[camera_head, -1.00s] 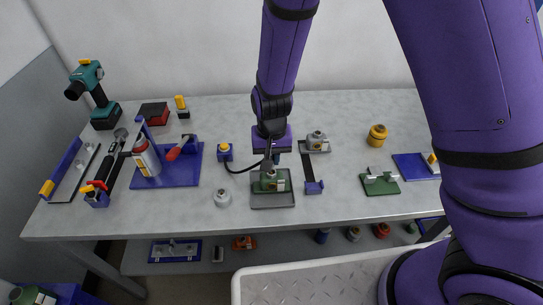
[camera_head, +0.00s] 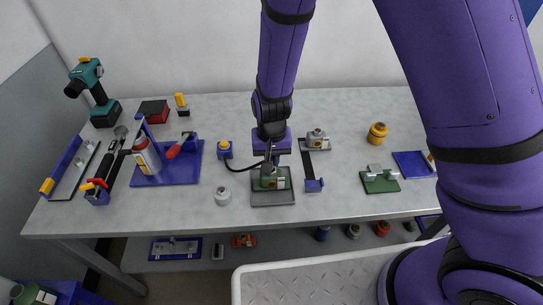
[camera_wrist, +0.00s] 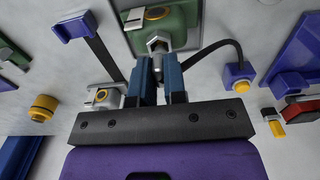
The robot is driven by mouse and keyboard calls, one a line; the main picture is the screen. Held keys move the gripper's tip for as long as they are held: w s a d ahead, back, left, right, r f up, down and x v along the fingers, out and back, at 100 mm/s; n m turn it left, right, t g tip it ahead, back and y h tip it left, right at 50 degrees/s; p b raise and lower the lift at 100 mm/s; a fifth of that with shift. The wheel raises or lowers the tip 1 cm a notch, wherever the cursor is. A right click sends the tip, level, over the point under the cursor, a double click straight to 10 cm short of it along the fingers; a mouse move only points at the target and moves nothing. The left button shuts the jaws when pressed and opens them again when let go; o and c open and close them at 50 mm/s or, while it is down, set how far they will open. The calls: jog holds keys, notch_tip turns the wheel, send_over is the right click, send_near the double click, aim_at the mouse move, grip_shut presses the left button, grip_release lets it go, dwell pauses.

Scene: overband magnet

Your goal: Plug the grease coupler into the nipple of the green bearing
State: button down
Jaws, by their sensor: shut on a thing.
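The green bearing (camera_head: 270,182) sits on a grey tray (camera_head: 273,199) near the front middle of the table. It also shows at the top of the wrist view (camera_wrist: 168,20). My gripper (camera_wrist: 159,72) points down, just above and behind it, with its blue fingers shut on the grease coupler (camera_wrist: 158,44). The coupler is a silver metal piece with a black hose (camera_wrist: 218,45), its tip pointing at the bearing's near side. The nipple is hidden behind the coupler, and I cannot tell whether the two touch.
The hose runs to a blue block with a yellow top (camera_head: 224,149). A grey bearing (camera_head: 316,139) stands behind right, a blue-ended strap (camera_head: 314,184) to the right, a white-grey round part (camera_head: 222,196) to the left. Bare table lies front left and right.

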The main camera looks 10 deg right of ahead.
jog(key=shift+f, duration=0.5)
jog(key=c, duration=1.1)
grip_release()
jog(key=shift+r, duration=0.15)
notch_tip(320, 180, up, 10)
jog(key=shift+r, duration=0.25)
